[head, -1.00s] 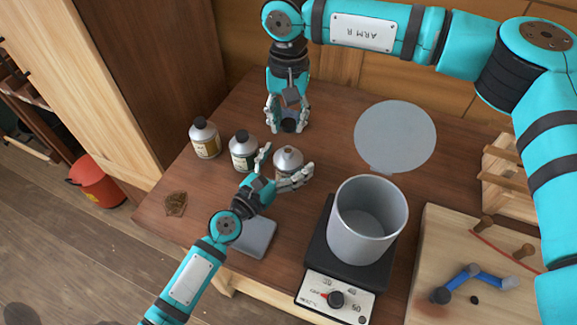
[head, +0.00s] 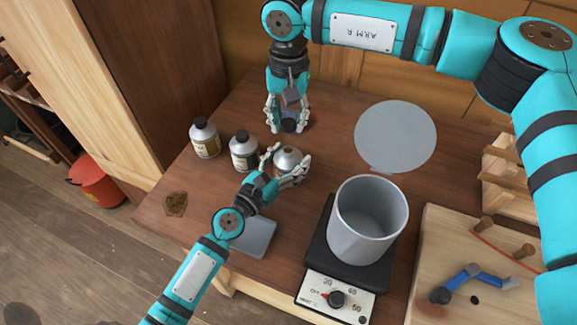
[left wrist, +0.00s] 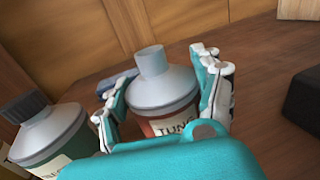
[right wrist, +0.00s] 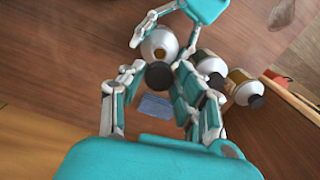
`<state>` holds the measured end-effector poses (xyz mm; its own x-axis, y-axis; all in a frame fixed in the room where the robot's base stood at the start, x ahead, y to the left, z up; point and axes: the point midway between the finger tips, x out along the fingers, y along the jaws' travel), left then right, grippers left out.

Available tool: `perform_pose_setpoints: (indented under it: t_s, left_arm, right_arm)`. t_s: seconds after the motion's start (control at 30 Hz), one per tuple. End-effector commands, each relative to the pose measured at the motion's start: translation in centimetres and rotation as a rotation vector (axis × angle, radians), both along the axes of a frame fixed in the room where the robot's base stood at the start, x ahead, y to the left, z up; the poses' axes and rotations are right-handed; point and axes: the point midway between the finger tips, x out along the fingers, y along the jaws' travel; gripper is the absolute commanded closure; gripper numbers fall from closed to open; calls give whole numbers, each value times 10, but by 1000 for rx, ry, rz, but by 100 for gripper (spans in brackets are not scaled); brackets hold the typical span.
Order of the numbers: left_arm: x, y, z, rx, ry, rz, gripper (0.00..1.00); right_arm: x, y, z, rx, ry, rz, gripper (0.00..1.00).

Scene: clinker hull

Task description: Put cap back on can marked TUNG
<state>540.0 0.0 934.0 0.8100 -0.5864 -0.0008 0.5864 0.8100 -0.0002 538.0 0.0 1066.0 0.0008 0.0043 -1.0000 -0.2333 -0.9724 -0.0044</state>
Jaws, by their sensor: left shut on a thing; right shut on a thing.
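The can marked TUNG (left wrist: 163,90) is uncapped, with a grey shoulder and bare neck. It stands upright on the bench and also shows in the head view (head: 287,158). My left gripper (head: 284,164) is shut on the can, its fingers on both sides in the left wrist view (left wrist: 165,95). A black cap (right wrist: 159,75) is between the fingers of my right gripper (right wrist: 155,85), which is shut on it. In the head view the cap (head: 289,125) is just behind the can, apart from its neck.
Two black-capped cans (head: 205,140) (head: 243,152) stand left of the TUNG can. A grey pot (head: 367,220) sits on a dial-fronted unit (head: 338,298) at right. A grey disc (head: 395,136) lies behind it. A grey pad (head: 255,237) lies under my left arm.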

Motion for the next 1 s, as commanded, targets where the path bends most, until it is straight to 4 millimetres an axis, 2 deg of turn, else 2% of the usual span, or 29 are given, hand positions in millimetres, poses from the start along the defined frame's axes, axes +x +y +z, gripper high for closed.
perform_pose_setpoints:
  t_s: [0.1, 0.23, 0.5, 0.57, 1.0]
  left_arm:
    - [0, 0, 0, 1, 1, 0, 92]
    - [0, 0, 0, 1, 1, 0, 92]
    - [0, 0, 0, 1, 0, 0, 92]
    - [0, 0, 0, 1, 0, 0, 92]
    - [0, 0, 0, 1, 0, 0, 92]
  right_arm:
    - [0, 0, 0, 0, 0, 0, 78]
    - [0, 0, -7, -1, 1, 0, 78]
    - [-1, 0, -44, -3, 2, 1, 78]
    - [-1, 1, -49, -3, 2, 1, 78]
    - [-1, 0, -49, -2, -1, 0, 78]
